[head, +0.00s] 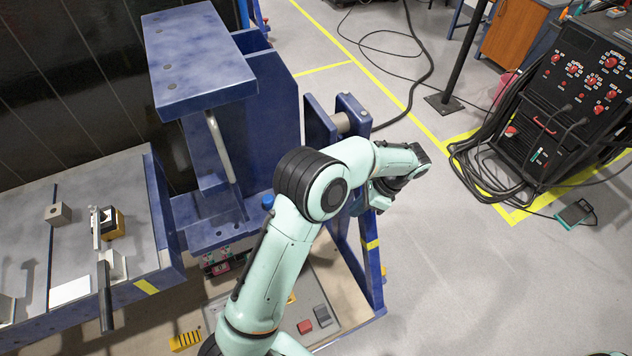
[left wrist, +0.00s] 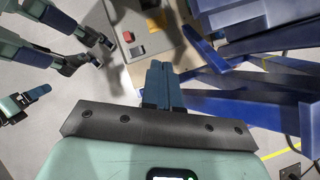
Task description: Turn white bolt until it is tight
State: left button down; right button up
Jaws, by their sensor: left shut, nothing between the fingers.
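My left gripper (head: 378,198) is beside the blue jig frame (head: 275,110), at its right side in the head view, partly behind my own forearm. In the left wrist view its two blue fingers (left wrist: 158,70) are together, shut with nothing between them. The fingertips point toward the floor plate, with the blue frame's beams to their right. I cannot make out a white bolt in either view; my arm covers part of the jig. A grey round pin (head: 341,123) sits between two blue plates at the jig's right.
A grey bench (head: 130,215) with small blocks and a clamp stands at left. A floor plate with a red button block (head: 305,326) lies below the jig. A black welding machine (head: 580,90) with coiled cables stands at right. Open floor (head: 450,280) lies right of the jig.

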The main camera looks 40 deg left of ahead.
pick_arm(q)
notch_tip(320, 180, up, 14)
jog(key=a+y, duration=0.2)
jog(key=shift+s+a+r+b+x, duration=0.1)
jog(key=shift+a+r+b+x, duration=0.2)
jog(key=shift+x, duration=1.7)
jog(key=shift+s+a+r+b+x, duration=0.15)
jog(key=shift+a+x, duration=0.25)
jog(key=shift+x, duration=1.6)
jog(key=shift+a+r+b+x, duration=0.3)
jog(key=shift+a+x, duration=0.05)
jog(key=shift+x, duration=1.65)
jog(key=shift+r, duration=0.1)
pick_arm(e)
jog(key=shift+s+f, duration=0.6)
jog(key=shift+f, duration=0.1)
jog(key=shift+s+f, duration=0.1)
pick_arm(q)
jog(key=shift+s+m, duration=0.2)
jog(key=shift+m, duration=0.2)
pick_arm(e)
jog(key=shift+s+d+f, duration=0.1)
jog(key=shift+s+f, duration=0.1)
jog(key=shift+s, duration=0.2)
pick_arm(q)
jog(key=shift+m+y+b, duration=0.3)
pick_arm(e)
jog(key=shift+s+f, duration=0.15)
